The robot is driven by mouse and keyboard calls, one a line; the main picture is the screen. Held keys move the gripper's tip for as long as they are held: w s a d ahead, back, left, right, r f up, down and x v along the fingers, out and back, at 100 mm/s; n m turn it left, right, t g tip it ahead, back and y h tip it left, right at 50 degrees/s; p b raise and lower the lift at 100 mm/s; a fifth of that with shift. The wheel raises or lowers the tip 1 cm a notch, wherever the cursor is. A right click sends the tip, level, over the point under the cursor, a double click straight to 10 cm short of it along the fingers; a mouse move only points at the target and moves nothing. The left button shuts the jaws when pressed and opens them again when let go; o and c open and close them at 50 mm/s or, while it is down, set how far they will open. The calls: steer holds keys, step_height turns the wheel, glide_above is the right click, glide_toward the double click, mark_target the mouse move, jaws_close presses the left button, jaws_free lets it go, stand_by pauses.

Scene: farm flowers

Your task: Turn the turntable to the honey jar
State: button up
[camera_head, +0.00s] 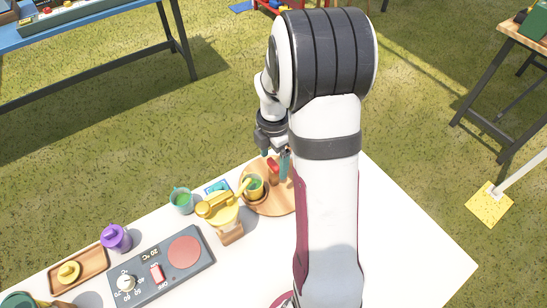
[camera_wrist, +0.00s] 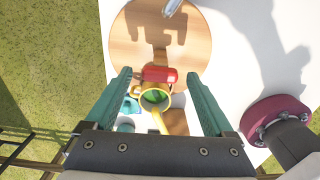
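The turntable is a round wooden disc (camera_head: 281,203), partly hidden behind my arm in the head view. It fills the upper middle of the wrist view (camera_wrist: 197,45). A red rounded piece (camera_wrist: 160,74) is at its near edge in the wrist view. A yellow cup with green inside (camera_wrist: 155,98) is beside it; it also shows at the disc's left in the head view (camera_head: 253,187). I cannot tell which thing is the honey jar. My gripper (camera_wrist: 158,74) has its teal fingers spread above the disc's edge, with the red piece appearing between them. Contact is unclear.
A purple pot (camera_head: 116,238) and wooden tray (camera_head: 78,272) are further left. The white table (camera_head: 410,250) is clear at right.

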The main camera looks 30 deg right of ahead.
steer(key=shift+r, duration=0.1)
step_height(320, 180, up, 16)
steer(key=shift+f, duration=0.2)
steer(key=shift+a, duration=0.1)
steer(key=s+a+f+m+y, duration=0.1)
steer(key=s+a+f+m, duration=0.1)
steer(key=s+a+m, duration=0.7)
steer(key=s+a+f+m, duration=0.2)
steer(key=s+a+m, duration=0.7)
steer(key=m, duration=0.5)
steer(key=s, duration=0.2)
steer(key=shift+s+a+m+y, duration=0.15)
steer(key=shift+s+m+y, duration=0.2)
steer(key=shift+m+y, duration=0.05)
steer(key=shift+o, duration=0.3)
